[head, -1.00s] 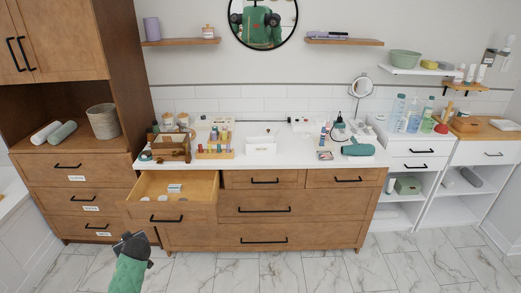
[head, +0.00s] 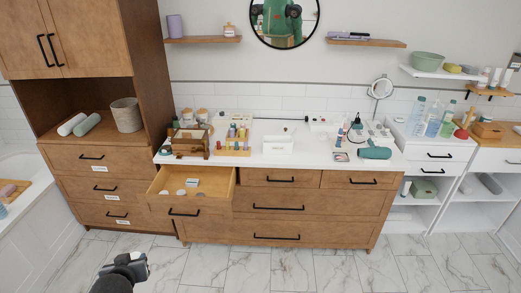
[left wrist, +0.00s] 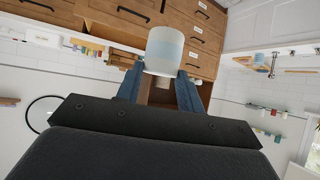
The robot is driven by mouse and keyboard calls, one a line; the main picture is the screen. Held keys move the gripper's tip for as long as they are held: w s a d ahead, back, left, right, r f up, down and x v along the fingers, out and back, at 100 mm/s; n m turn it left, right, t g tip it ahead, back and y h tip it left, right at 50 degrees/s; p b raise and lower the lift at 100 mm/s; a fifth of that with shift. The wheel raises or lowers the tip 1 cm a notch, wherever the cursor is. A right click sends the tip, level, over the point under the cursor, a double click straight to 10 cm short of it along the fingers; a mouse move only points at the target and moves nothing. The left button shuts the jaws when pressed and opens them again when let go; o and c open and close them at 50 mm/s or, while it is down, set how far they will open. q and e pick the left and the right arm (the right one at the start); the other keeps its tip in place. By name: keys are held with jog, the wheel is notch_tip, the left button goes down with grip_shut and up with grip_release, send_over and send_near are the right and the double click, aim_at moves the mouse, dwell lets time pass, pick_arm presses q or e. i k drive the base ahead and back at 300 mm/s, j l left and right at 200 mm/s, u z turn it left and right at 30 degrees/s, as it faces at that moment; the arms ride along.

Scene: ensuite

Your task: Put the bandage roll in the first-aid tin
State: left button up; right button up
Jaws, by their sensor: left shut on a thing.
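My left gripper (head: 132,264) is low in front of the dresser, above the floor. In the left wrist view its blue fingers (left wrist: 160,92) are shut on a whitish cylinder with a pale blue band, which looks like the bandage roll (left wrist: 164,50). In the head view the held roll is too small to make out clearly. I cannot pick out the first-aid tin for sure; a white box (head: 278,145) with small dark marks stands on the counter, and a green box (head: 424,189) sits on the right shelf. My right gripper is not in view.
A dresser drawer (head: 190,206) stands open with a small box (head: 192,183) and round things in it. The counter holds a wooden organizer (head: 190,145), bottles and a teal hair dryer (head: 374,153). The marble floor (head: 300,262) in front is clear. A bathtub (head: 30,225) is at the left.

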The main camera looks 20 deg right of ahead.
aim_at(269, 149)
jog(key=i+l, duration=0.1)
jog(key=l, duration=0.3)
jog(key=i+l, duration=0.1)
jog(key=l, duration=0.25)
jog(key=i+l, duration=0.1)
jog(key=l, duration=0.3)
jog(key=i+l, duration=0.1)
jog(key=l, duration=0.3)
jog(key=i+l, duration=0.1)
jog(key=l, duration=0.3)
